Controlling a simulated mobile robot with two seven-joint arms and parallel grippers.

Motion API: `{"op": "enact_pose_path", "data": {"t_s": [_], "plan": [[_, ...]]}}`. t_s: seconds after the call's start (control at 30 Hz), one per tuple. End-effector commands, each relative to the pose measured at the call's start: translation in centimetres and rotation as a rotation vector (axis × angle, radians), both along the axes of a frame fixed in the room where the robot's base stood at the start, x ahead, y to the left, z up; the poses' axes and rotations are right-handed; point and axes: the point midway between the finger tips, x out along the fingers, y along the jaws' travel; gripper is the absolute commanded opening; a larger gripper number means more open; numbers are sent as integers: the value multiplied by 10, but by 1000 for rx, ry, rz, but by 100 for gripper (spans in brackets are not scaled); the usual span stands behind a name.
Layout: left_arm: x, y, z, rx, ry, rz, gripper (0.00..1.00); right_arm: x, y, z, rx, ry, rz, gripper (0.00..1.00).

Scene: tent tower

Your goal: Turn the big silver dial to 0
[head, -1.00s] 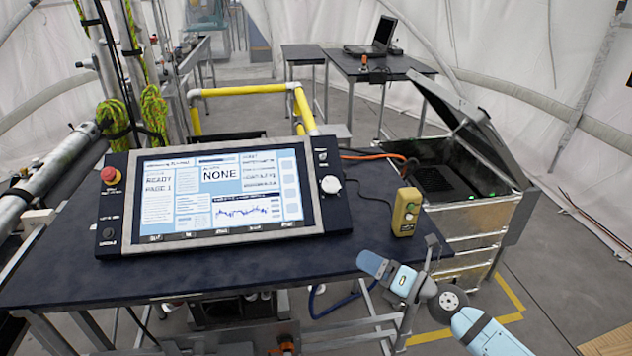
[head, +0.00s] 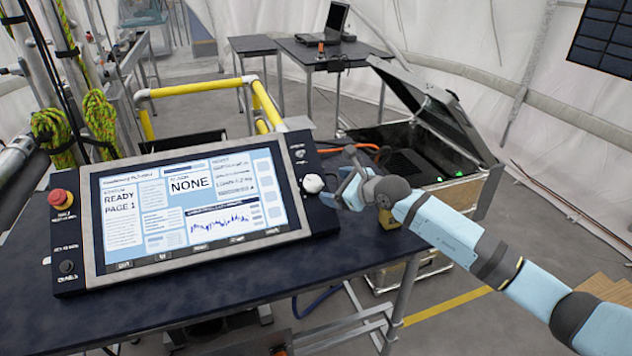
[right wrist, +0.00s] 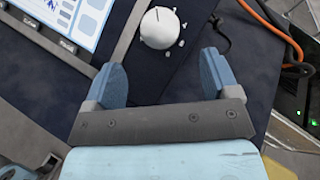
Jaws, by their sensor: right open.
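The big silver dial (head: 313,184) is a round, pale knob on the right edge strip of the control panel (head: 190,205). In the right wrist view the dial (right wrist: 160,28) shows a thin marker line near its top and several pale marks around its lower right. My right gripper (head: 340,190) is just right of the dial in the head view. In the right wrist view my right gripper (right wrist: 164,75) has its fingers wide apart, with the dial ahead of the gap, and nothing between them. My left gripper is not in view.
The dark table (head: 190,305) carries the panel, with a red button (head: 61,198) at its left. A yellow box (head: 398,243) is partly hidden under my right arm. An open metal case (head: 440,165) stands behind right. Orange cable (right wrist: 285,35) runs near the dial.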

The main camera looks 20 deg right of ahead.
Motion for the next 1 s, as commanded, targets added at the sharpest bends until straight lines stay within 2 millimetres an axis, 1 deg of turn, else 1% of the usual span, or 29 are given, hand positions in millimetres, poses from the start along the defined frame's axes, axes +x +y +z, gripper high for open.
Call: {"op": "enact_pose_path", "data": {"t_s": [0.03,0.2,0.4,0.53,0.8,0.97,1.0], "plan": [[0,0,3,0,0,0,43,10,6,-2,2,1,-1,81],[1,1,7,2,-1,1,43,37,20,-15,4,1,-1,81],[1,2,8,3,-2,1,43,57,31,-24,3,1,-1,81],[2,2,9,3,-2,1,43,61,33,-28,2,1,0,81],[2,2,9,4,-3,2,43,62,34,-28,2,0,0,81],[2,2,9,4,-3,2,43,62,34,-28,2,1,-1,44],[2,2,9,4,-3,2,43,62,34,-28,2,1,0,35]]}}
